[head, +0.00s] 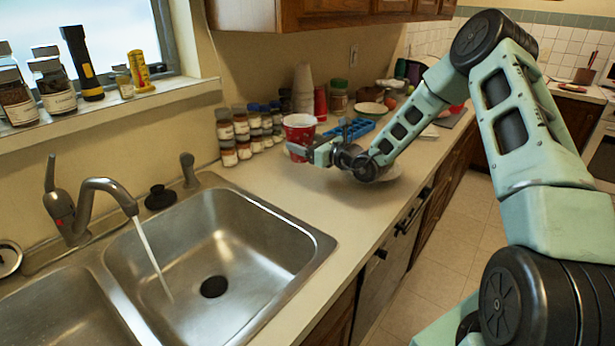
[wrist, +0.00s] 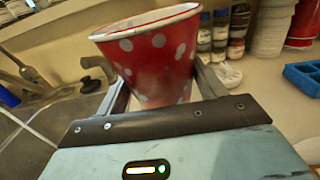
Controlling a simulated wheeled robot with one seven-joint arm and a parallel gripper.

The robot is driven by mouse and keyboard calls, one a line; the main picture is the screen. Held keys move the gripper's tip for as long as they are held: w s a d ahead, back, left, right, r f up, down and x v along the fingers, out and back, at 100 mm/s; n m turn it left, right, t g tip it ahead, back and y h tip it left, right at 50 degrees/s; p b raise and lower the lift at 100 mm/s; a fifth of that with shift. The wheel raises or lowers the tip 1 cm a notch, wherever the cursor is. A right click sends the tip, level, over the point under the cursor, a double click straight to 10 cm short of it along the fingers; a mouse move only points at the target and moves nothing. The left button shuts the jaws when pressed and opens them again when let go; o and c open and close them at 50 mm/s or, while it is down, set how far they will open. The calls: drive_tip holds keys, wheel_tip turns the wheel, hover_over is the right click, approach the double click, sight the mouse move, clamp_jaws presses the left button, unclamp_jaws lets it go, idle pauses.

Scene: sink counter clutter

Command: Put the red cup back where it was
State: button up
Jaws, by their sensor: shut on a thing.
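The red cup with white dots (head: 299,130) is at the counter in front of the spice jars in the head view. It is upright or nearly so there. My gripper (head: 312,152) is shut on its lower part. In the wrist view the red cup (wrist: 150,55) sits between the two fingers of my gripper (wrist: 163,90), with its white rim toward the top. The cup's base is hidden, so I cannot tell whether it touches the counter.
Stacked spice jars (head: 240,135) stand behind the cup. A blue tray (head: 350,130), another red cup (head: 320,102) and a stack of pale cups (head: 302,85) are near it. The sink (head: 215,250) with running water is at left. Counter between is clear.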

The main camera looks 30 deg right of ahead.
wheel_tip(320, 180, down, 9)
drive_tip(key=shift+f+p, duration=0.1)
drive_tip(key=shift+p, duration=0.7)
drive_tip(key=shift+f, duration=0.1)
drive_tip(key=o, duration=0.9)
